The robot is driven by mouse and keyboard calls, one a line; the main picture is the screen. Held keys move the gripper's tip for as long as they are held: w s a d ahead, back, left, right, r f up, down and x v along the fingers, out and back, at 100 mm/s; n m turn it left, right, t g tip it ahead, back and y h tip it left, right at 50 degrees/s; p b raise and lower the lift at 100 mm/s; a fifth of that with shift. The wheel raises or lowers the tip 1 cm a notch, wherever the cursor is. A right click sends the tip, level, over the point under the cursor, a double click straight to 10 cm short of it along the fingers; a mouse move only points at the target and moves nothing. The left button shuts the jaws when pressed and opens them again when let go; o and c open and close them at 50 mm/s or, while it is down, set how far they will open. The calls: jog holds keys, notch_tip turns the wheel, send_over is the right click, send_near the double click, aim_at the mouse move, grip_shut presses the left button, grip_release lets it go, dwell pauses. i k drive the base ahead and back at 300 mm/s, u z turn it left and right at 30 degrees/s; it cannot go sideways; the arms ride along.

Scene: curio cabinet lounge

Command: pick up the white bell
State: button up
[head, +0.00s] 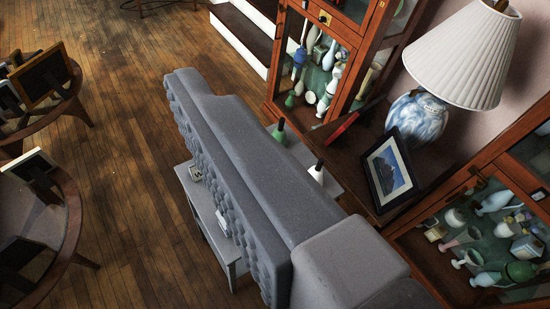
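The white bell (317,174) has a dark handle and stands upright just beyond the grey tufted sofa (235,150), right of the picture's centre. It is small in view, and its lower edge is close to the sofa's outline. A green bell (280,133), also with a dark handle, stands up and left of it. Both appear to be on a light grey surface (301,154) that is partly hidden by the sofa. My gripper is not in view.
A dark wooden table with a framed picture (390,172) and a blue-and-white lamp (417,118) stands right of the bells. Glass cabinets (330,55) flank it. A grey side table (207,215) and round wooden tables are left. Wooden floor (120,150) between them is clear.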

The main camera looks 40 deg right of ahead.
aim_at(316, 171)
jog(key=z, duration=0.8)
